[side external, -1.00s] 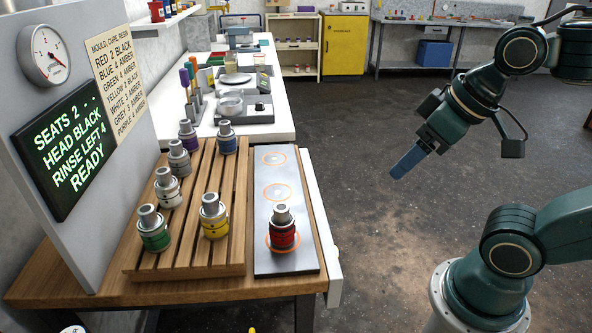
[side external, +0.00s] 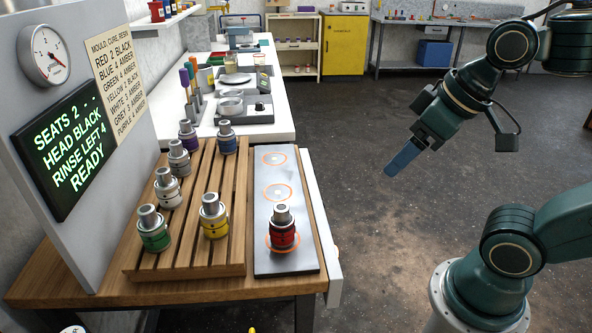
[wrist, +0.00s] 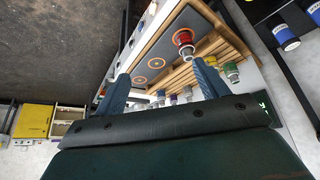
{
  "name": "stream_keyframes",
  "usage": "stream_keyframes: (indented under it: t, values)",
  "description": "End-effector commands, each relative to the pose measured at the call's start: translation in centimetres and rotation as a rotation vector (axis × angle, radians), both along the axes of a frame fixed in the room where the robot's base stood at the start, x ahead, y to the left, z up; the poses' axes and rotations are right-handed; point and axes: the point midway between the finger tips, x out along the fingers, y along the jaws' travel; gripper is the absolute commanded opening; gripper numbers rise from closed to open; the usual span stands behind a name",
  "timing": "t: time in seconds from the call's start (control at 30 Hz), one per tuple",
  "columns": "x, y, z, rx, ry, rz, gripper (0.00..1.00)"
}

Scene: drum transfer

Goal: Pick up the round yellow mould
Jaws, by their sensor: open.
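The round yellow mould (side external: 214,216) is a silver-topped cylinder with a yellow band. It stands upright on the front right part of the slatted wooden rack (side external: 190,258). My gripper (side external: 390,172) hangs in the air over the floor, well to the right of the rack and apart from the mould. In the wrist view, my gripper (wrist: 160,88) shows two blue fingers spread apart with nothing held between them.
A red mould (side external: 283,232) stands on the front ring of the grey plate (side external: 262,200); the other two rings are empty. Green (side external: 153,234), white (side external: 167,190), grey (side external: 179,160), purple (side external: 187,135) and blue (side external: 226,140) moulds share the rack. A screen panel (side external: 60,150) rises at left.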

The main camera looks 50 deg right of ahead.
Motion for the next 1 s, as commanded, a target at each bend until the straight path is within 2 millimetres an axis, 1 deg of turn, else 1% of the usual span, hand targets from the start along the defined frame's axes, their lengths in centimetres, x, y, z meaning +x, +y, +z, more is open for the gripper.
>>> stream_keyframes:
  t: [0.17, 0.4, 0.53, 0.77, 1.0]
  values:
    - [2.5, 0.9, 0.8, -0.014, 0.019, 0.087, 0.73]
    - [7.3, 2.8, 1.8, -0.035, 0.046, 0.259, 0.73]
    - [10.1, 4.0, 1.8, -0.044, 0.059, 0.356, 0.73]
    - [15.0, 6.1, 1.2, -0.054, 0.077, 0.525, 0.73]
    - [19.9, 8.6, -0.5, -0.057, 0.088, 0.700, 0.73]
